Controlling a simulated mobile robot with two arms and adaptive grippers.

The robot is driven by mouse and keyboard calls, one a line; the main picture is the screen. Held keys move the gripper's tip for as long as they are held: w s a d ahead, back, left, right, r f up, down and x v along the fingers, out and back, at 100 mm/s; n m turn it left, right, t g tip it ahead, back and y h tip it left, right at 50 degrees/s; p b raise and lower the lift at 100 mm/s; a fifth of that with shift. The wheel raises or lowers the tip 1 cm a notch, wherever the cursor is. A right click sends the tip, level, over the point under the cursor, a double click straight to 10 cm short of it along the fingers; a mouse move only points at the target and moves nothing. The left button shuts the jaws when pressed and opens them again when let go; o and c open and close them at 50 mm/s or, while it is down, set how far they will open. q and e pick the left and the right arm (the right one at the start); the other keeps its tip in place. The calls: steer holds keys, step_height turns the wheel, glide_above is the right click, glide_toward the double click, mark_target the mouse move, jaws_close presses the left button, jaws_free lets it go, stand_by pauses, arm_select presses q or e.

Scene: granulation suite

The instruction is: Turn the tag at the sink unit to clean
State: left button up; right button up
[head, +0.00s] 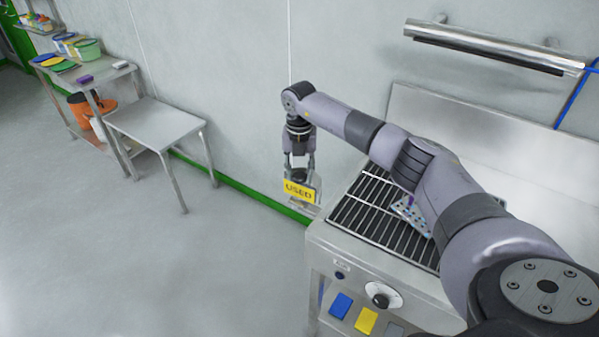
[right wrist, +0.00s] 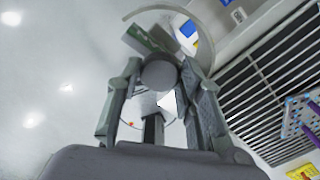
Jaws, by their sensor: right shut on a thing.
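The tag (head: 299,190) is a yellow plate reading "USED", at the left side of the steel sink unit (head: 332,240). My right gripper (head: 299,168) points down just behind and above it. In the right wrist view, the right gripper (right wrist: 160,90) is shut on a grey round piece of the tag (right wrist: 158,74). A pale curved ring shows around and beyond the fingers. The yellow face of the tag is not clear in the wrist view. My left gripper is in neither view.
A black slatted grate (head: 372,215) tops the unit, with a speckled colourful item (head: 412,212) on it, partly behind my arm. A dial (head: 381,294) and coloured plates are on its front. A steel table (head: 155,122) stands left; the floor between is clear.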

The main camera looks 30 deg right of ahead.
steer(key=n+b, duration=0.1)
steer(key=n, duration=0.2)
steer(key=shift+n+b, duration=0.3)
steer(key=shift+b, duration=0.05)
steer(key=n+b, duration=0.1)
steer(key=n, duration=0.3)
steer(key=shift+n, duration=0.3)
steer(key=n+b, duration=0.1)
steer(key=n, duration=0.3)
steer(key=shift+n+b, duration=0.3)
steer(key=n+b, duration=0.1)
steer(key=n, duration=0.8)
steer(key=n+b, duration=0.1)
steer(key=n, duration=0.3)
steer(key=shift+n, duration=0.3)
steer(key=n, duration=0.4)
steer(key=shift+r, duration=0.1)
steer(key=n, duration=0.4)
steer(key=shift+n+b, duration=0.3)
